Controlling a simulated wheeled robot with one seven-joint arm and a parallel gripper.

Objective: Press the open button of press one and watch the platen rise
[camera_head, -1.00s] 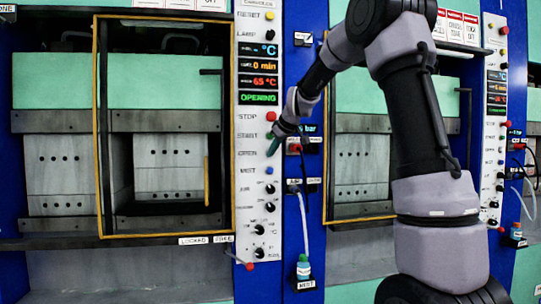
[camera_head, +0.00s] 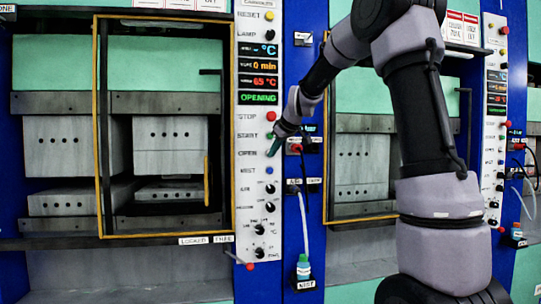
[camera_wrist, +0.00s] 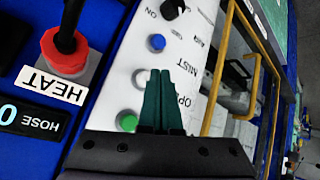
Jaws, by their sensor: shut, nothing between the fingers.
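The left press has a control panel (camera_head: 258,205) whose display (camera_head: 258,98) reads OPENING in green. Its platen (camera_head: 165,103) is raised, with a dark gap between the upper mould block (camera_head: 170,146) and the lower block (camera_head: 168,196). My gripper (camera_head: 274,149) is at the panel beside the OPEN label (camera_head: 247,153). In the wrist view my shut, empty green fingers (camera_wrist: 163,85) point at the panel by the whitish OPEN button (camera_wrist: 140,78), which they partly cover. I cannot tell whether they touch it.
The green START button (camera_wrist: 127,120) and blue MIST button (camera_wrist: 157,43) flank the fingers. The yellow guard frame (camera_head: 231,180) borders the panel. A hose and a small bottle (camera_head: 303,267) hang on the blue post.

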